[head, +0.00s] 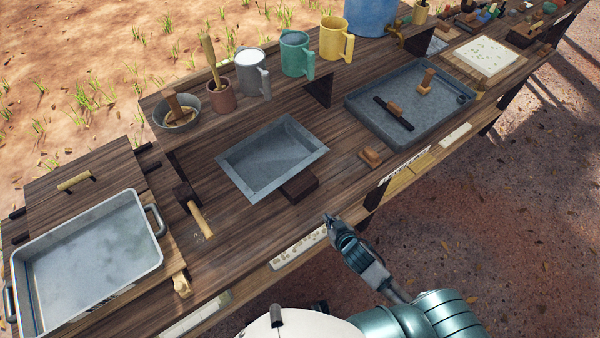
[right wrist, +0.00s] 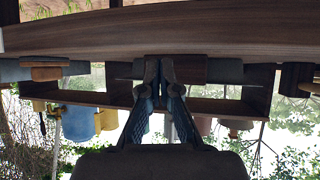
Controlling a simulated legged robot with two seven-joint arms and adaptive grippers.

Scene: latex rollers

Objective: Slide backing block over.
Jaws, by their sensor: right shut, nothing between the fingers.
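A dark brown block (head: 300,188), which looks like the backing block, sits on the wooden bench against the near rim of the shallow grey tray (head: 228,165). My right gripper (head: 335,222) is shut and empty, just off the bench's front edge and to the near right of the block. In the right wrist view, which looks upside down, the shut fingertips (right wrist: 160,62) point toward the bench. A dark brown block (right wrist: 190,68) shows just beyond them; contact cannot be told. My left gripper is not in view.
A small wooden-handled tool (head: 370,157) lies right of the tray, before a larger grey tray (head: 447,117). A mallet (head: 192,205) lies left. A grey pan (head: 150,272) stands at near left. Mugs (head: 295,54) line the back. Bench between block and front edge is clear.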

